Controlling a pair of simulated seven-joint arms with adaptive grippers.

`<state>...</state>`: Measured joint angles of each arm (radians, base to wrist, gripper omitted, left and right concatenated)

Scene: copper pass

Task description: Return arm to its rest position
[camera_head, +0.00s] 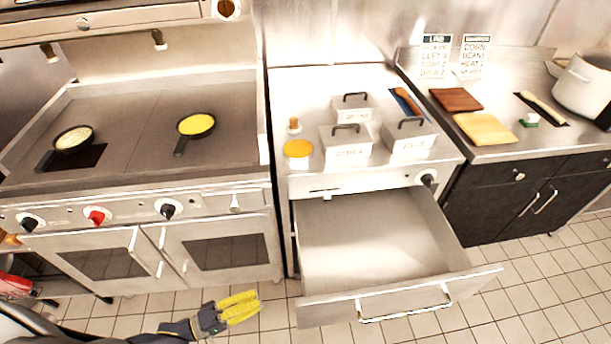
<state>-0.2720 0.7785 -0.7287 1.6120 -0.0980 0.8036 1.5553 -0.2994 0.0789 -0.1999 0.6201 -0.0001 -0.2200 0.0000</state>
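My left gripper (238,308), with yellow fingers, is low in the head view, over the tiled floor in front of the oven doors. It is left of the open drawer and apart from it. No object shows in its fingers, which lie close together at this angle, so I cannot tell whether they are open or shut. My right gripper is not in view.
The empty drawer (375,240) is pulled far out, its handle (405,303) over the floor. Lidded metal containers stand on the counter above. Tiled floor (560,290) lies free at right.

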